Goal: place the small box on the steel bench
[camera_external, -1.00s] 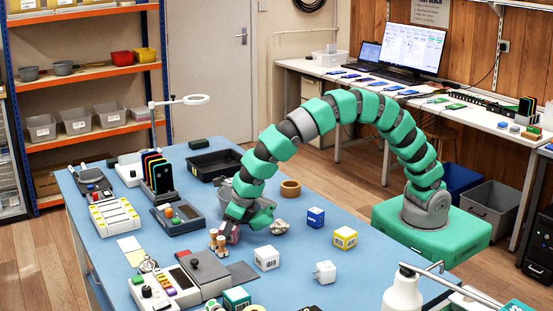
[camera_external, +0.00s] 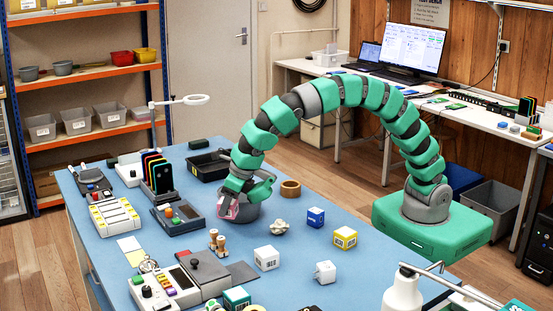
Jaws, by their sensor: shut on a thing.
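My gripper (camera_external: 236,200) is shut on a small pink box (camera_external: 231,211) and holds it above the blue-topped bench (camera_external: 318,268). The fingers hide part of the box. No plainly steel-coloured bench top shows; a long white-topped bench (camera_external: 460,118) runs along the back wall.
Two wooden-handled stamps (camera_external: 217,241) stand just below the gripper. A white cube (camera_external: 266,258), a yellow box (camera_external: 345,238) and a blue box (camera_external: 315,217) lie to the right. A black tray (camera_external: 205,166) is behind. Bare blue surface lies between the cubes.

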